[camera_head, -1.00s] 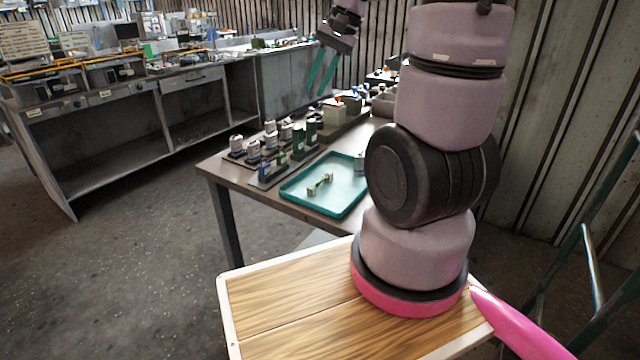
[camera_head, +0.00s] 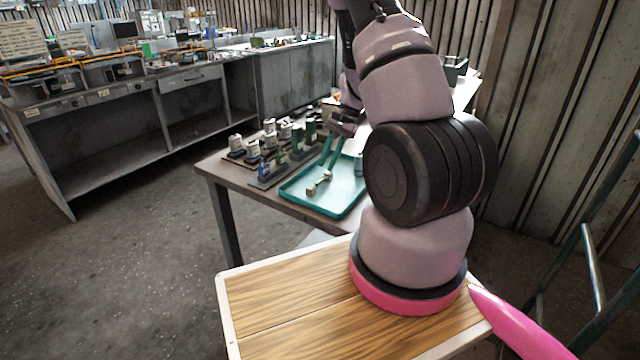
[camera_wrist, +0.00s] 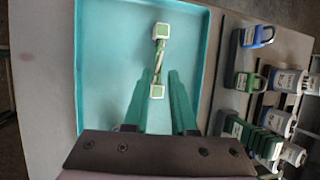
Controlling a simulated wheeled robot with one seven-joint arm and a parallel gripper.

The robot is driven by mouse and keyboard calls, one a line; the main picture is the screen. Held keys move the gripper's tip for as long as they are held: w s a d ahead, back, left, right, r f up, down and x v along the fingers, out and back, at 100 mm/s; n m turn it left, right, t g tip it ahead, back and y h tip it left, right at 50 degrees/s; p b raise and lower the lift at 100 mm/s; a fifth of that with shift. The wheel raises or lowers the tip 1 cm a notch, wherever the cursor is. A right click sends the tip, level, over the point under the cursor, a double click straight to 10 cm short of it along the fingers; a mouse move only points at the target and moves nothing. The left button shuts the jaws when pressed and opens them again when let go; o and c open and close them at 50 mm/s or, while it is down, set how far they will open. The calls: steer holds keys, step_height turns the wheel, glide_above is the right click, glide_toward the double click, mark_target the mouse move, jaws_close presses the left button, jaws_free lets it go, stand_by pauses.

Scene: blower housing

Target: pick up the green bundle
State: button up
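The green bundle (camera_head: 320,184) lies in the teal tray (camera_head: 345,205). In the wrist view it is a thin green-and-white striped bundle (camera_wrist: 159,62) with a pale, green-faced block at each end. My gripper (camera_head: 327,166) is over the tray, pointing down, with its teal fingers apart. In the wrist view my gripper (camera_wrist: 161,74) is open and empty. The bundle's near end block shows between the fingers, and the far end block lies beyond the fingertips. I cannot tell the exact height of the fingertips above the bundle.
Padlock-like items in blue and green (camera_wrist: 245,82) stand in dark racks beside the tray, on its right in the wrist view. The grey table (camera_head: 222,172) carries the tray. A long workbench (camera_head: 130,90) stands at the back left. The tray floor around the bundle looks clear.

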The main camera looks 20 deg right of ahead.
mark_target(321, 179)
steer(key=x, duration=0.5)
steer(key=shift+s+f, duration=0.1)
steer(key=shift+f, duration=0.25)
jaws_close()
